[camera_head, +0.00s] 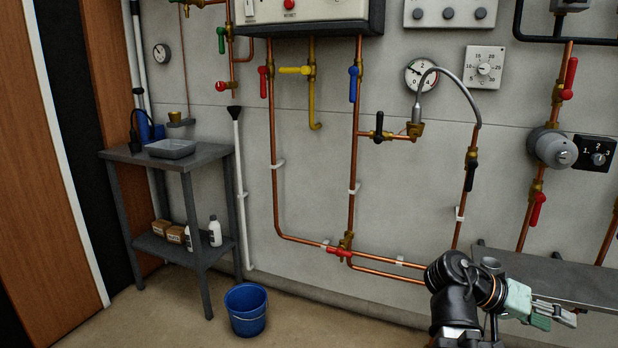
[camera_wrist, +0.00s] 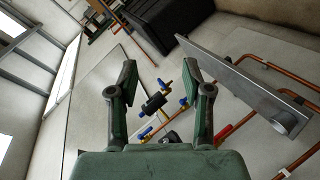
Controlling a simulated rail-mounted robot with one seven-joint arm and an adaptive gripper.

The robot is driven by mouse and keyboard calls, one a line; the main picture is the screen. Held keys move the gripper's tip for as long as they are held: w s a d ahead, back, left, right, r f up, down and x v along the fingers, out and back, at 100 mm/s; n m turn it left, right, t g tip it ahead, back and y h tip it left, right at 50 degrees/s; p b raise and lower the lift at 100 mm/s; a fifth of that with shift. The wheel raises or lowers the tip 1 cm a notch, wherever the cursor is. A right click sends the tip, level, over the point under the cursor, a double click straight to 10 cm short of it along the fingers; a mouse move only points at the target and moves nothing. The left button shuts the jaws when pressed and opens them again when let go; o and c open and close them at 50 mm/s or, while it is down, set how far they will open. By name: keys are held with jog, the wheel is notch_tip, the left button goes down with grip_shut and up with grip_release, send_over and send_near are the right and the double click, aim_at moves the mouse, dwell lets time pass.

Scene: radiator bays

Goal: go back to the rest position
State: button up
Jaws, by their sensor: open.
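My gripper (camera_head: 556,316) is low at the right of the head view, pointing right, in front of a grey metal shelf (camera_head: 590,286). In the wrist view my gripper (camera_wrist: 160,72) shows two green and dark fingers spread apart with nothing held between them. Past the fingers, at a distance, is a dark fitting (camera_wrist: 153,103) with blue-handled valves. I cannot tell whether the gripper touches the shelf in the head view.
Copper pipes with coloured valve handles, such as a red lever (camera_head: 569,78), and a gauge (camera_head: 421,75) line the wall. A pump (camera_head: 551,147) is above the shelf. A blue bucket (camera_head: 245,309) and grey table (camera_head: 222,152) stand left. Floor between bucket and arm looks clear.

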jog(key=w+a+f+n+t+y+p, duration=0.1)
jog(key=w+a+f+n+p, duration=0.15)
jog(key=f, duration=0.35)
jog(key=w+a+f+n+t+y+p, duration=0.1)
jog(key=w+f+n+p, duration=0.2)
jog(key=w+f+p, duration=0.15)
jog(key=s+a+f+n+y+p, duration=0.1)
jog(key=a+f+n+y+p, duration=0.1)
jog(key=a+f+p, duration=0.4)
jog(key=s+a+f+n+y+p, duration=0.1)
jog(key=a+f+y, duration=0.15)
jog(key=f, duration=0.55)
jog(key=s+a+f+g+y+p, duration=0.1)
jog(key=s+a+f+y+p, duration=0.1)
jog(key=s+a+f+p, duration=0.2)
jog(key=s+a+f+n+g+y+p, duration=0.1)
jog(key=s+a+f+p, duration=0.3)
jog(key=s+a, duration=0.4)
jog(key=s+a+f+g+y+p, duration=0.2)
jog(key=s+a+f+p, duration=0.3)
jog(key=s, duration=0.6)
jog(key=shift+s+a+n+g+y+p, duration=0.35)
jog(key=shift+a+g+y, duration=0.05)
jog(key=shift+a+y, duration=0.5)
jog(key=shift+r, duration=0.1)
